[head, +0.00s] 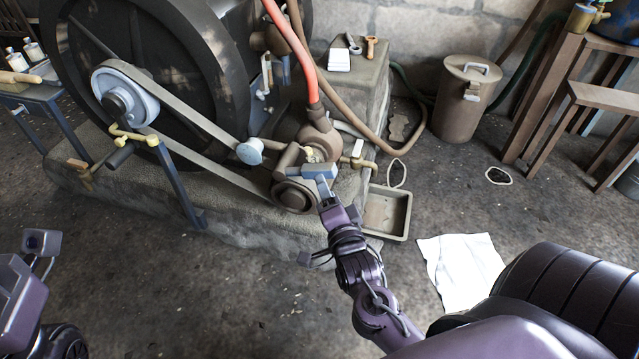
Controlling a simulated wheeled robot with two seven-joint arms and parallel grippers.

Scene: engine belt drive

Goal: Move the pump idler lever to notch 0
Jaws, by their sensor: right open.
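A flat belt (190,115) runs from the pulley (125,95) on the big flywheel to the small pump pulley (294,195). A pale blue round idler (250,151) sits by the belt, near the pump. I cannot make out the idler lever's notches or which one it is in. My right gripper (322,182) is open at the pump, beside the pump pulley. A blue block-like piece (320,171) is at its tips; I cannot tell whether they touch it. My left gripper (42,245) is partly in view at the lower left, far from the pump; its jaw opening is unclear.
A red hose (292,50) rises from the pump. A shallow tray (388,212) and a white sheet (460,270) lie on the floor to the right. The floor in front of the plinth is clear.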

